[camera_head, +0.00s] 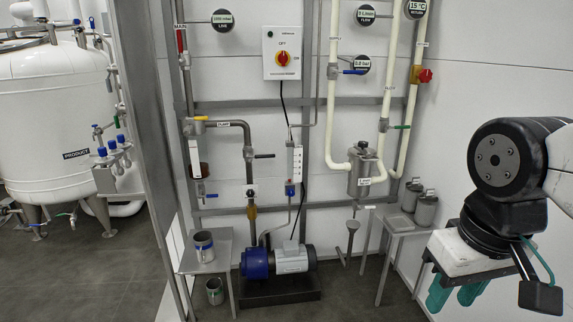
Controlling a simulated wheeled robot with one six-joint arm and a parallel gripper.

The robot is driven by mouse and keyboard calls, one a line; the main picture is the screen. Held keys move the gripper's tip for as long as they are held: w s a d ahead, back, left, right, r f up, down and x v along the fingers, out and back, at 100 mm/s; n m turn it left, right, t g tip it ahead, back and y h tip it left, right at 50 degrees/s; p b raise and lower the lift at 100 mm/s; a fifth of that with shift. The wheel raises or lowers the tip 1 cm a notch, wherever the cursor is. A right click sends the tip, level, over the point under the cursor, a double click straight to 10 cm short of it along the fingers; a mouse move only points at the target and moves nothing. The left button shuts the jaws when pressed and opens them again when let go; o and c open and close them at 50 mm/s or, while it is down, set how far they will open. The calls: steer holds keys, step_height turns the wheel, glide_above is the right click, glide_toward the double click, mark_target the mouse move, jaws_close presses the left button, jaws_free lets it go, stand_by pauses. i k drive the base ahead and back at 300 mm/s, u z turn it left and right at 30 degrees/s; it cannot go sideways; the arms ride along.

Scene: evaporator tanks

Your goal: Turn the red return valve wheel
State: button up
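The red return valve wheel (425,76) is a small red handwheel on a brass valve body on the cream pipe at the right of the pipe panel. The pipe runs up to a round gauge (417,8) reading 15 °C with a return label. My gripper (455,294) is at the lower right, pointing down, with two teal fingers. It is well below the wheel and in front of the right wall, apart from everything. The fingers appear spread with a gap between them, and nothing shows between them. The wheel is fully in view and not covered.
A green-handled valve (401,127) sits lower left of the wheel. A small side table (397,222) with metal canisters (426,208) stands left of my gripper. A blue pump (255,264) is on the floor. A grey post (148,120) stands left. Floor in front is clear.

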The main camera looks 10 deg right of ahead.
mark_target(425, 76)
steer(key=z, duration=0.3)
steer(key=i, duration=2.4)
steer(key=z, duration=0.35)
